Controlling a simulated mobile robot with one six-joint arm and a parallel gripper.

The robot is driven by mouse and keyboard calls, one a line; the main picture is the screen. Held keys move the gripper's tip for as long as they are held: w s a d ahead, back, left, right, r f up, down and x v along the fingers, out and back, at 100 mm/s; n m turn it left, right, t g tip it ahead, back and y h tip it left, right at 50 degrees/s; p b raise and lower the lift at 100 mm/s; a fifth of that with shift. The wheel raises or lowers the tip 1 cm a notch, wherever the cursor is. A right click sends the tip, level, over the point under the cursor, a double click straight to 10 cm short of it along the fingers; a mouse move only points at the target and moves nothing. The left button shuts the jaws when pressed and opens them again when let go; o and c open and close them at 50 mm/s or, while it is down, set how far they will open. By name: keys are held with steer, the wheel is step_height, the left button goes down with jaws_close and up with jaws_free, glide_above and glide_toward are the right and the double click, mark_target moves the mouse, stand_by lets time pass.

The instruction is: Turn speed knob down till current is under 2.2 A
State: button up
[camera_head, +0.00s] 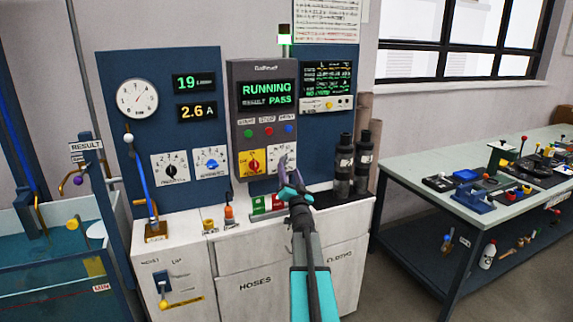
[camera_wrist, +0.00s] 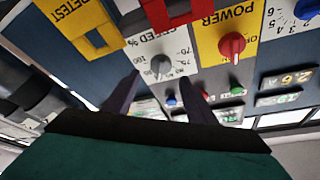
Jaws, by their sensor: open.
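The grey speed knob (camera_wrist: 160,65) sits on a white dial plate marked SPEED % in the wrist view, which shows the panel upside down. In the head view my gripper largely hides the knob on its white speed plate (camera_head: 272,160). My gripper (camera_head: 288,164) is open and empty, with its tips at the plate. In the wrist view the fingers of my gripper (camera_wrist: 160,78) stand on either side of the knob; I cannot tell whether they touch it. The current display (camera_head: 198,111) reads 2.6 A.
The red power knob (camera_head: 253,165) on its yellow plate is close beside the speed plate. Green, red and blue buttons (camera_head: 268,131) are just above. The screen (camera_head: 268,95) reads RUNNING, RESULT PASS. Dark cylinders (camera_head: 344,165) stand right of my gripper.

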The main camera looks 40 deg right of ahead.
mark_target(286, 162)
steer(key=shift+p+x, duration=0.35)
steer(key=shift+x, duration=2.15)
steer(key=c, duration=1)
